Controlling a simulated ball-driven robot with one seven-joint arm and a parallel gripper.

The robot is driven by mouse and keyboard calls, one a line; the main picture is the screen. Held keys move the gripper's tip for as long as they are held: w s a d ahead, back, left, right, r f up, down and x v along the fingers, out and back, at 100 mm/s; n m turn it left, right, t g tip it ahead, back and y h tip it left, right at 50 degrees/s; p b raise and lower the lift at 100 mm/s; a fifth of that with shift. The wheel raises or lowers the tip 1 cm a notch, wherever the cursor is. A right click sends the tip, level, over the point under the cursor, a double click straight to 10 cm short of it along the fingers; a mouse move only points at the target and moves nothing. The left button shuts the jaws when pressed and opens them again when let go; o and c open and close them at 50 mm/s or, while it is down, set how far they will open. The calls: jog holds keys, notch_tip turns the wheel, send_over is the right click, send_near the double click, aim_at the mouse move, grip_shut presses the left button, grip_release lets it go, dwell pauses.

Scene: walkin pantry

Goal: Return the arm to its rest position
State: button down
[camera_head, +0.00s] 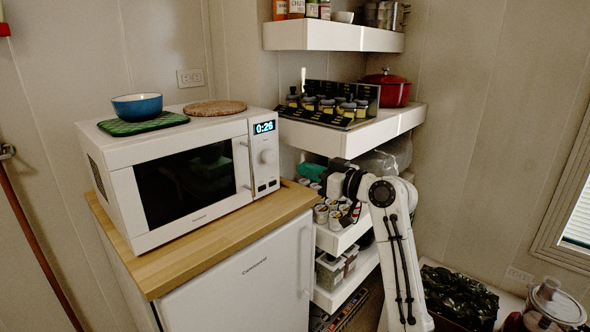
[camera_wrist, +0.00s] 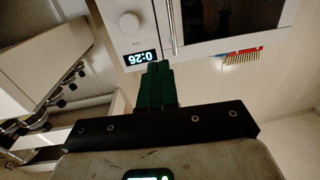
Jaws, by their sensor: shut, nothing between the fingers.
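My gripper (camera_head: 311,172) has green fingers and is held to the right of the white microwave (camera_head: 118,190), in front of the corner shelves. Its white arm rises from the lower right, bends at the top and points left. In the wrist view my gripper (camera_wrist: 156,82) has its green fingers together, with nothing between them. Past the fingertips, the microwave (camera_wrist: 110,35) shows upside down, with its knob and lit display. I cannot tell the exact gap between fingertips and microwave.
The microwave stands on a wooden counter (camera_head: 225,238) and carries a blue bowl (camera_head: 137,107). White corner shelves (camera_head: 390,123) hold a jar rack (camera_head: 330,106) and a red pot (camera_head: 388,88). Jars (camera_head: 333,214) stand on a lower shelf close to my gripper.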

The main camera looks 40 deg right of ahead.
jog(key=shift+s, duration=0.3)
jog(key=s+a+f+m+g+p, duration=0.15)
jog(key=s+a+f+g, duration=0.3)
jog(key=a+f, duration=0.6)
jog(key=s+a+f+g+p, duration=0.2)
jog(key=s+a+f+g, duration=0.4)
jog(key=f, duration=0.7)
jog(key=s+a+f+g+p, duration=0.1)
jog(key=s+a+f+g, duration=0.1)
jog(key=s, duration=0.6)
jog(key=s+a+f+g+h+p, duration=0.1)
jog(key=s+f, duration=0.3)
jog(key=s, duration=0.5)
jog(key=s+a+f+g+h+p, duration=0.1)
jog(key=s+a+f+g, duration=0.1)
jog(key=s, duration=0.6)
jog(key=shift+s+a+f+g, duration=0.15)
jog(key=shift+a+f+g, duration=0.25)
jog(key=shift+g, duration=0.25)
